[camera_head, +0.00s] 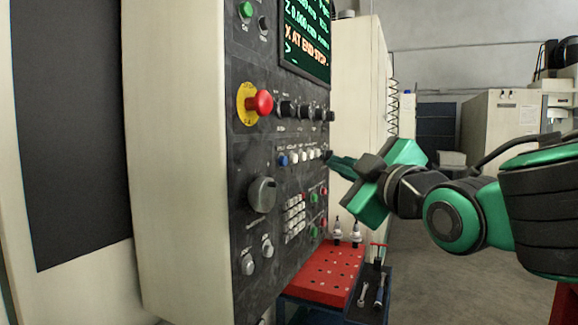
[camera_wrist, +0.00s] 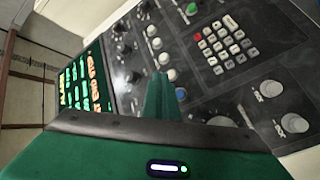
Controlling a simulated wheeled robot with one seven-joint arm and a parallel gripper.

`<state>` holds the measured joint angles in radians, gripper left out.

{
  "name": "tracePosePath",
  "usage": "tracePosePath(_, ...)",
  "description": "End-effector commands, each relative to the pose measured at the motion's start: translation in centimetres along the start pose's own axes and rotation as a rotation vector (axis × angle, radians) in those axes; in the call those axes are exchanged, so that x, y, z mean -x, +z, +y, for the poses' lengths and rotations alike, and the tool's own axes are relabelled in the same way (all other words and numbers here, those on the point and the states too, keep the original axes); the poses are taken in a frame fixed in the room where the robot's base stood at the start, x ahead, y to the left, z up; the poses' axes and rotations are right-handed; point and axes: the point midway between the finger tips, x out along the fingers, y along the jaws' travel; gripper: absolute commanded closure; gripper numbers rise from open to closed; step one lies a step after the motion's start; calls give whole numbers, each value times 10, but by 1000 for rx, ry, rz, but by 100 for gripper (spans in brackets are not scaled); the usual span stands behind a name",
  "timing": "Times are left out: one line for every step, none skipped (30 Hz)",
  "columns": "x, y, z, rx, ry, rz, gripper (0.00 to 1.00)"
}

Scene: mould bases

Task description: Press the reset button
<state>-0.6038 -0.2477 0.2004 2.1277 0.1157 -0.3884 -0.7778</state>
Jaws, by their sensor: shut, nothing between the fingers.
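The control panel (camera_head: 245,155) has a row of small buttons below its black knobs. A blue button (camera_head: 282,160) is at the left end of the row, with several white buttons (camera_head: 303,156) to its right. The labels are too small to read, so I cannot tell which is marked reset. My gripper (camera_head: 329,156) is shut and empty, pointing at the panel near the right end of the row. In the wrist view its fingertips (camera_wrist: 160,76) overlap the row beside the blue button (camera_wrist: 181,93). Contact cannot be told.
A red emergency stop (camera_head: 262,103) on a yellow disc sticks out above the row. A large grey knob (camera_head: 262,194) and a keypad (camera_head: 295,216) are below. A red tool table (camera_head: 325,272) stands under the panel. The floor to the right is open.

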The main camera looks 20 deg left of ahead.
Motion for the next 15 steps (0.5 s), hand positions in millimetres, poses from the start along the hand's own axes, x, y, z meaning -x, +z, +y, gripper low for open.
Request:
tracePosePath(-5,-4,-5,0,-4,3,100)
tracePosePath(-8,-6,-7,0,-4,2,100)
tracePosePath(-12,-9,-10,0,-4,2,100)
tracePosePath(-14,-11,-12,1,-4,2,100)
tracePosePath(-17,-13,-14,1,-4,2,100)
tracePosePath(-20,-15,-16,0,-4,2,100)
tracePosePath(-23,-17,-18,0,-3,1,100)
tracePosePath(-26,-19,-20,0,-3,2,100)
tracePosePath(-29,-22,-23,-1,-4,2,100)
tracePosePath(-31,-23,-24,0,-3,1,100)
tracePosePath(-34,-24,-26,0,-3,1,100)
tracePosePath(-36,-26,-27,0,-3,1,100)
tracePosePath(-38,-28,-28,1,-2,1,100)
tracePosePath(-40,-29,-30,1,-2,1,100)
tracePosePath(-42,-30,-31,1,-2,1,100)
